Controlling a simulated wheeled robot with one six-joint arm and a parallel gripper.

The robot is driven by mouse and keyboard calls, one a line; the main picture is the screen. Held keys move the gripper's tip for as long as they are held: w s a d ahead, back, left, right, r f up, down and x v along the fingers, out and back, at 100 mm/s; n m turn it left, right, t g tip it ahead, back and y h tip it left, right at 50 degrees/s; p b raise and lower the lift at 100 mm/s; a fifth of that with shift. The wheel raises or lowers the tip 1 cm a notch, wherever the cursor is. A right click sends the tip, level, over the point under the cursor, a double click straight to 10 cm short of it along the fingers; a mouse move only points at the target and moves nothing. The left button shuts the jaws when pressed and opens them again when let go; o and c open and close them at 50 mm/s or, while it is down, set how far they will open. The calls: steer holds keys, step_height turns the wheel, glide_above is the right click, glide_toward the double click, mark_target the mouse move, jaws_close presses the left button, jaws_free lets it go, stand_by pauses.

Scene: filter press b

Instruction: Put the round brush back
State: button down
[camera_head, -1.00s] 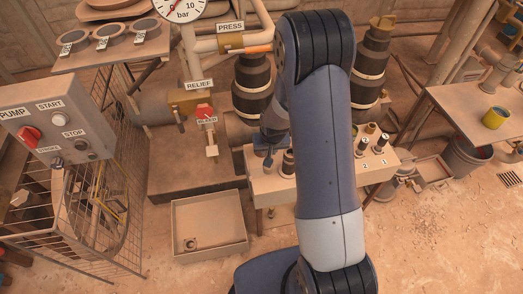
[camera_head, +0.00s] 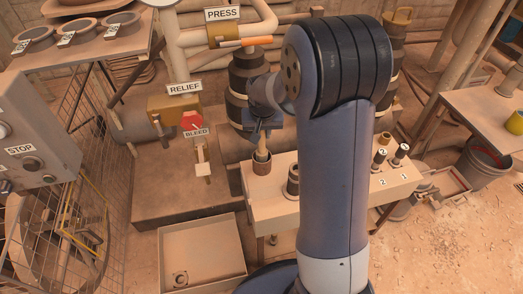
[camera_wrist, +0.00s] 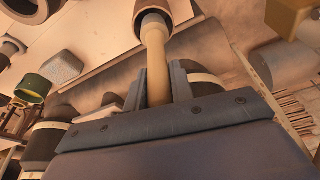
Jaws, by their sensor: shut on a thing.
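My gripper (camera_head: 262,136) is shut on the tan handle of the round brush (camera_head: 262,154). The handle also shows between the jaws in the wrist view (camera_wrist: 157,75). The brush hangs down, roughly upright, over the left end of the pale bench (camera_head: 272,211). In the wrist view the handle widens into a collar and then meets a darker brown round part. The bristles are hidden, and I cannot tell how deep the brush sits.
A dark fitting (camera_head: 293,181) stands right beside the holder. Numbered pegs (camera_head: 380,158) stand at the bench's right end. A shallow open tray (camera_head: 203,255) lies on the floor at left. The red-handled bleed valve (camera_head: 192,121) and pipes are behind.

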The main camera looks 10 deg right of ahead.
mark_target(262, 144)
steer(key=shift+f+b, duration=0.5)
steer(key=shift+f, duration=2.1)
steer(key=c, duration=1.2)
jaws_free()
steer(key=shift+c, duration=0.2)
steer(key=p+v, duration=0.2)
steer(key=v, duration=1)
steer(key=shift+p, duration=0.4)
